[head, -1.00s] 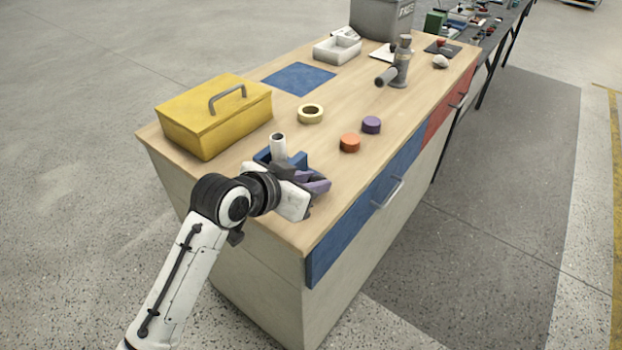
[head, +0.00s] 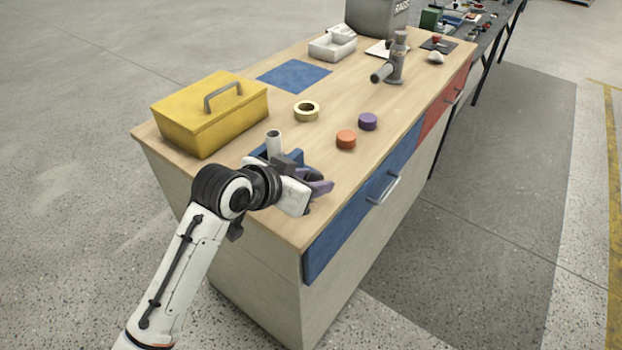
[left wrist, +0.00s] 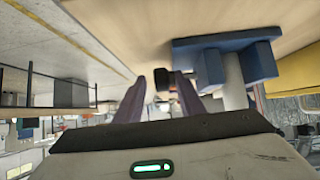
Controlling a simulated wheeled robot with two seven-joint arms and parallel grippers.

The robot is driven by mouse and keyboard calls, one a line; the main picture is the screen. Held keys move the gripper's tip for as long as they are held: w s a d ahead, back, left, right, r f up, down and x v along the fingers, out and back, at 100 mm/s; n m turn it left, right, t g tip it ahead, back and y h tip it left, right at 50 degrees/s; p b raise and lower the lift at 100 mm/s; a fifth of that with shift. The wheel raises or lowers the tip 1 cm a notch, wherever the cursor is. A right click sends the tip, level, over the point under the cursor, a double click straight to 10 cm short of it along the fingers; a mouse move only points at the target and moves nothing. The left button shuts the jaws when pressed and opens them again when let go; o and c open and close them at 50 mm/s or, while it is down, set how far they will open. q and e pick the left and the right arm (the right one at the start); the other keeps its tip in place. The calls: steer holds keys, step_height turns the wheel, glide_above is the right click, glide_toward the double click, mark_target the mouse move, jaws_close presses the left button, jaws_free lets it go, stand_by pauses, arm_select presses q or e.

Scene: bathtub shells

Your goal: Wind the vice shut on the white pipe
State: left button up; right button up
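The blue vice (head: 290,157) stands on the near end of the wooden bench, partly hidden by my left gripper. The white pipe (head: 274,143) stands upright in it. In the left wrist view the vice (left wrist: 208,66) and the pipe (left wrist: 233,82) appear upside down, right of the fingers, with the pipe between two blue jaw blocks. My left gripper (head: 322,186) has purple fingers beside the vice, low over the bench. In the wrist view its fingertips (left wrist: 173,78) are apart, with something dark near them; I cannot tell whether this is the vice's handle. My right gripper is not in view.
A yellow toolbox (head: 209,112) stands left of the vice. A tape roll (head: 307,111), an orange cap (head: 346,139) and a purple cap (head: 367,121) lie behind it. A grey pipe fitting (head: 396,62) and white tray (head: 332,47) stand farther back. The bench's right edge is close to my gripper.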

arm_select(q)
steer(key=shift+s+a+r, duration=0.1)
steer(key=shift+a+r, duration=0.1)
steer(key=v, duration=1)
steer(key=shift+d+f, duration=0.1)
